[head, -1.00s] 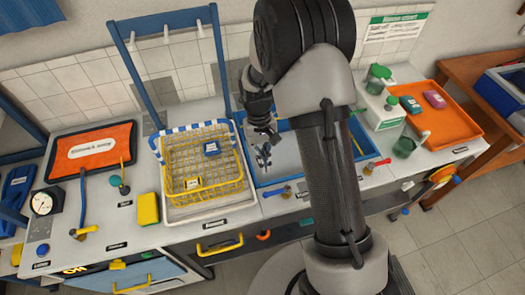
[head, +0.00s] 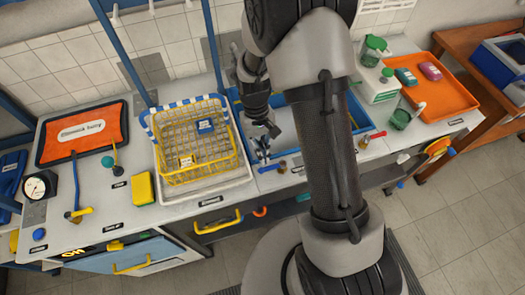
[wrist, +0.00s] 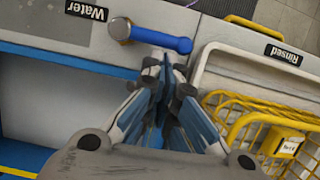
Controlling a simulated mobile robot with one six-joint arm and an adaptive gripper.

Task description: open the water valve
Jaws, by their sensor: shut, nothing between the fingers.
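The water valve shows in the wrist view as a brass body (wrist: 121,28) with a blue lever handle (wrist: 165,40), beside a "Water" label (wrist: 86,11). The lever lies along the counter's front strip, pointing toward the "Rinsed" side. In the head view the valve's brass end (head: 282,167) shows at the sink's front edge. My gripper (wrist: 167,68) is shut and empty, its fingertips just behind the lever's free half; I cannot tell whether they touch it. In the head view my gripper (head: 263,153) hangs over the sink's front left corner.
The yellow wire basket (head: 195,150) on a white tray stands close to the left of my gripper. The blue-rimmed sink (wrist: 60,70) lies beside it. A red-handled valve (head: 374,136) is further right. A yellow sponge (head: 142,188) and pressure gauge (head: 40,186) are left.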

